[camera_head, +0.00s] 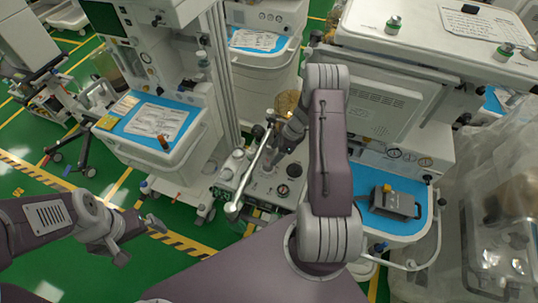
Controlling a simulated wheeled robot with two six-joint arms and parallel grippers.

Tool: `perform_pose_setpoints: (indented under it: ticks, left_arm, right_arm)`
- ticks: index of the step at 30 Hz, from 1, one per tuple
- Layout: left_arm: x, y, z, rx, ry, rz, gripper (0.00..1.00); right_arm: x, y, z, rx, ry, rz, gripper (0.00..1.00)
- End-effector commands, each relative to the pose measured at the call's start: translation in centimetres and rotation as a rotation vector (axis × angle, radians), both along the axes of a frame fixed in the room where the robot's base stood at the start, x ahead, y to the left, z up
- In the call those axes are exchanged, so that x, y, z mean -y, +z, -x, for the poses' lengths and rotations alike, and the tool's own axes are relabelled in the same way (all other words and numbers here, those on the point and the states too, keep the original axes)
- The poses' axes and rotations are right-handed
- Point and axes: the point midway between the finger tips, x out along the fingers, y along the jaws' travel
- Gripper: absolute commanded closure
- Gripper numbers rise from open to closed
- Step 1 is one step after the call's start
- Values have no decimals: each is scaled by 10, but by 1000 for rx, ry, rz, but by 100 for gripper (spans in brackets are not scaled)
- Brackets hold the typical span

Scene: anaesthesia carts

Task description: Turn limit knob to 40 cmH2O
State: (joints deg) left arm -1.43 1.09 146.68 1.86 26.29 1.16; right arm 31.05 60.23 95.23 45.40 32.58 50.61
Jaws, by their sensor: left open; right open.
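An anaesthesia cart with a grey-topped panel (262,186) stands in the middle of the view. A round black knob or gauge (282,190) and another dark round part (294,170) show on it. I cannot tell which part is the limit knob, and no cmH2O scale is readable. My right gripper (272,135) is above the back of this panel, open, partly hidden by its own wrist. I cannot tell whether it touches anything. My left gripper (138,241) is open and empty over the green floor at the lower left, well apart from the cart.
A silver tube (251,178) slants across the panel's left side. A tan bag (287,102) hangs behind my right wrist. A white machine with a blue tray (155,119) stands left. Another blue surface (376,220) holds a grey device (394,202) at right.

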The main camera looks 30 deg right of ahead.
Motion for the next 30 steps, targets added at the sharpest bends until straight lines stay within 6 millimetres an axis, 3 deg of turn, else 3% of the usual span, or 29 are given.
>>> perform_pose_setpoints:
  ticks: [5,15,24,25,30]
  left_arm:
    - [0,4,0,0,0,0,0]
    - [0,14,0,0,0,0,0]
    - [0,14,0,0,0,0,0]
    - [0,14,0,0,0,0,0]
    - [0,14,0,0,0,0,0]
  right_arm:
    - [-5,-11,-2,-2,3,-1,37]
    - [-23,-64,-13,-1,3,0,37]
    - [-25,-70,-15,1,4,2,37]
    - [-25,-70,-15,1,4,2,40]
    - [-25,-69,-15,0,3,1,87]
